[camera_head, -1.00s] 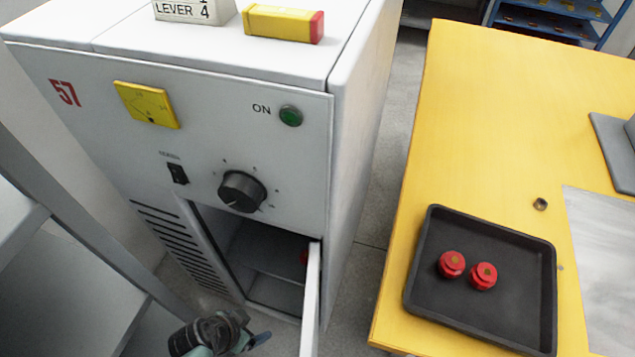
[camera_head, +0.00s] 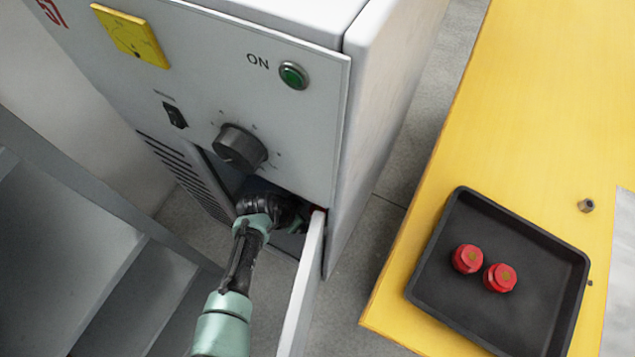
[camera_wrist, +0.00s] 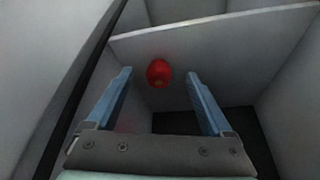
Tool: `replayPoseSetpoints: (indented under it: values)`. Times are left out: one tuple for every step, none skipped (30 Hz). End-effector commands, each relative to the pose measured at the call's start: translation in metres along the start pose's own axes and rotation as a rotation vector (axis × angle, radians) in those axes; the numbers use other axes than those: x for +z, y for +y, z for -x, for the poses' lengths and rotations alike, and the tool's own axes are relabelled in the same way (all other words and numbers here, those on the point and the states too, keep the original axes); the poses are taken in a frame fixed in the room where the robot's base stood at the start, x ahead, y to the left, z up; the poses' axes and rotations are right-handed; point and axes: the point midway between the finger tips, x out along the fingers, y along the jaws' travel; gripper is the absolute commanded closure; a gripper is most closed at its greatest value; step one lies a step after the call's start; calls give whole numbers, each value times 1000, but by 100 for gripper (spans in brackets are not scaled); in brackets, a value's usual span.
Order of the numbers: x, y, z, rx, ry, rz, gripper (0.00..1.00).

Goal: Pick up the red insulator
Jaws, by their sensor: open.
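A red insulator (camera_wrist: 159,73) shows in the wrist view inside the cabinet's open compartment, near a pale panel. My gripper (camera_wrist: 158,78) is open, its two blue fingers on either side of the insulator in the picture. I cannot tell whether the insulator lies between the fingertips or just beyond them; no contact shows. In the head view my arm reaches into the compartment and hides most of it; only a bit of red shows by the door edge. Two more red insulators (camera_head: 484,268) sit in a black tray (camera_head: 440,240).
The grey cabinet (camera_head: 300,130) has its small door (camera_head: 303,290) open, close to the right of my arm. The tray is on a yellow table (camera_head: 400,280) at the right, with a small nut-like part (camera_head: 586,205). Compartment walls surround my gripper closely.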

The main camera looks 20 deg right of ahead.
Motion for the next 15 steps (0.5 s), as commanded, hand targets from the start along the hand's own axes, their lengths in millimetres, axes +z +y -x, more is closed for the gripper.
replayPoseSetpoints:
  values:
    - [-7,0,-4,0,-2,-6,15]
    - [-9,0,-5,0,-2,-4,15]
    - [-12,0,-6,-1,-2,-5,15]
    - [-14,-1,-7,-1,-2,-3,15]
    - [-16,0,-8,-1,-2,-2,15]
    - [-18,0,-8,-1,-1,-1,15]
    - [-19,0,-8,-1,-1,-1,15]
    - [-20,0,-9,-1,0,0,15]
    - [-22,0,-9,-1,0,-1,15]
    - [-24,0,-10,-1,0,-2,15]
    - [-26,0,-11,0,0,-3,15]
    - [-29,0,-15,0,-1,-3,15]
    - [-26,0,-24,1,-3,-2,15]
    - [-26,0,-30,1,-4,-3,15]
    - [-25,0,-38,1,-4,-2,15]
